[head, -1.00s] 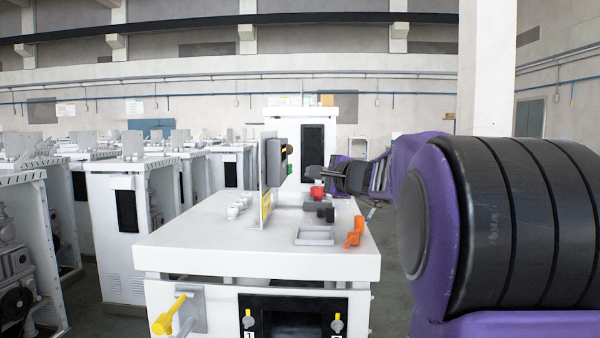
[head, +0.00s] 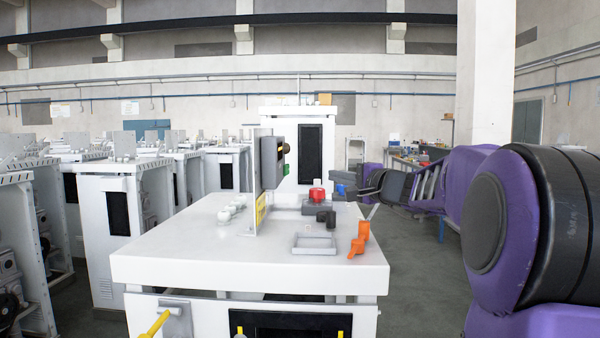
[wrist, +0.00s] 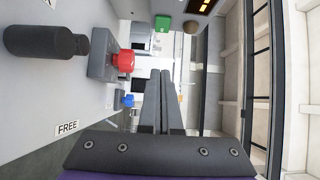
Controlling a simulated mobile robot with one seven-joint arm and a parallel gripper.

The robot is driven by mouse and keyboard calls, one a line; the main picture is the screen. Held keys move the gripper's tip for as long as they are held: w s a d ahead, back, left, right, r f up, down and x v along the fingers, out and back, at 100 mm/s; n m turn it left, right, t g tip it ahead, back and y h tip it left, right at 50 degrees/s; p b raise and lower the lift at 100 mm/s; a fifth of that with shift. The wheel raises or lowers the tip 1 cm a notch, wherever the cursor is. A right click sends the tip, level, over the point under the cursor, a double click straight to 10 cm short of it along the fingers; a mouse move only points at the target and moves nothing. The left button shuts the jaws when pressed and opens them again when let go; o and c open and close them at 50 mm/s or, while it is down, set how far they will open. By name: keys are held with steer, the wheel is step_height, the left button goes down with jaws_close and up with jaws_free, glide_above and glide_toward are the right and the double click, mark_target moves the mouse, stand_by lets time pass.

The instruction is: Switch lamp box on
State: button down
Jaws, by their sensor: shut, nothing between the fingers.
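A grey box (head: 272,162) is fixed to the upright panel on the white cabinet, seen almost edge-on in the head view. A lit yellow display (wrist: 200,5), a brown round knob (wrist: 190,27) and a green part (wrist: 163,23) show at the top of the wrist view. I cannot tell which part is the lamp box or its switch. My gripper (wrist: 160,73) is shut and empty, its fingers side by side. In the head view my gripper (head: 352,193) is at the right of the cabinet top, apart from the grey box.
A blue button (wrist: 128,100) is near my fingers. Clear floor lies right of the cabinet.

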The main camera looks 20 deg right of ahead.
mark_target(286, 170)
steer(key=x, duration=0.9)
steer(key=shift+w+a, duration=0.15)
steer(key=shift+w, duration=0.1)
steer(key=w+a, duration=0.2)
steer(key=a, duration=0.1)
steer(key=shift+w+a, duration=0.2)
steer(key=shift+w, duration=0.1)
steer(key=shift+w+a+r+n+g+y+p, duration=0.1)
steer(key=shift+w+a+n+g+y+p, duration=0.15)
steer(key=shift+n+y+p, duration=0.5)
steer(key=shift+d, duration=0.25)
